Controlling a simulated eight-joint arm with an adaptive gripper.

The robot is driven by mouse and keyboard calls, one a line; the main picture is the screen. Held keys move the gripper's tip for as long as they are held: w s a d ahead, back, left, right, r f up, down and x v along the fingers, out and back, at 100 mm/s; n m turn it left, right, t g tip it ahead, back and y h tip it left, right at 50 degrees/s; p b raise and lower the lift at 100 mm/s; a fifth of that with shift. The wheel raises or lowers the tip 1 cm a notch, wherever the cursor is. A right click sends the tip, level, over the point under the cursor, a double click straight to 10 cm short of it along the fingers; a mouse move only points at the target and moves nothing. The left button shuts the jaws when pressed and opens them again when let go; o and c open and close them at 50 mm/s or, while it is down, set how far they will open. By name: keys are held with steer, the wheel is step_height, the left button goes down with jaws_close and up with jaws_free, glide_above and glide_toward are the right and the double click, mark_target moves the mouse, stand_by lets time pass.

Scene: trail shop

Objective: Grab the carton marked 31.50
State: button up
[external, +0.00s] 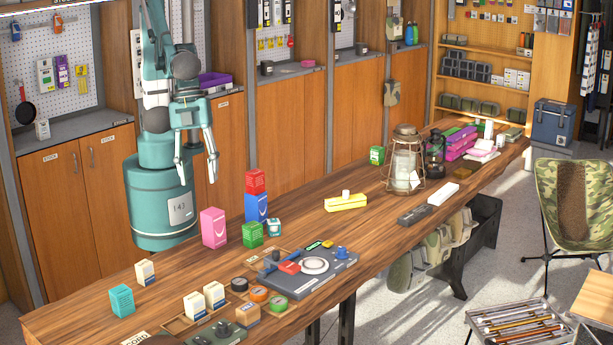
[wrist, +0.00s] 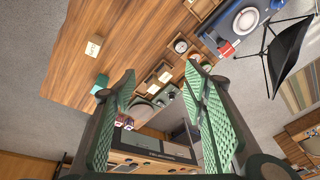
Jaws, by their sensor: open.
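Several small cartons stand on the wooden table, and I cannot read a price of 31.50 on any of them. A cream carton (external: 145,272) stands alone near the left edge; a lone cream carton (wrist: 93,47) also shows in the wrist view. Two more cream cartons (external: 194,304) (external: 214,295) stand side by side on a wooden tray. A teal carton (external: 121,300) is at the front left and shows in the wrist view (wrist: 101,84). A tan carton (external: 247,313) is near the front edge. My gripper (external: 196,178) is open and empty, raised above the table's back side.
A pink carton (external: 213,227), red carton (external: 255,182), blue carton (external: 256,207) and green carton (external: 252,235) cluster mid-table. A lantern (external: 404,165) stands farther right. The table's left end has bare room.

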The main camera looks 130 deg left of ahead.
steer(key=w+d+f+m+g, duration=0.1)
steer(key=d+f+m, duration=0.1)
steer(key=d+f, duration=0.45)
steer(key=w+d+f+m, duration=0.1)
steer(key=d+f+m, duration=0.15)
steer(key=d, duration=0.75)
steer(key=m+g+y, duration=0.1)
steer(key=m+g, duration=0.1)
steer(key=m, duration=0.1)
glide_above(120, 290)
steer(key=f, duration=1)
steer(key=shift+a+f, duration=0.25)
steer(key=shift+f, duration=0.1)
steer(key=shift+s+d+f, duration=0.1)
steer(key=shift+d+f, duration=0.15)
steer(key=shift+f, duration=0.05)
steer(key=shift+f, duration=1.25)
steer(key=shift+f+b, duration=0.3)
steer(key=shift+f, duration=2.3)
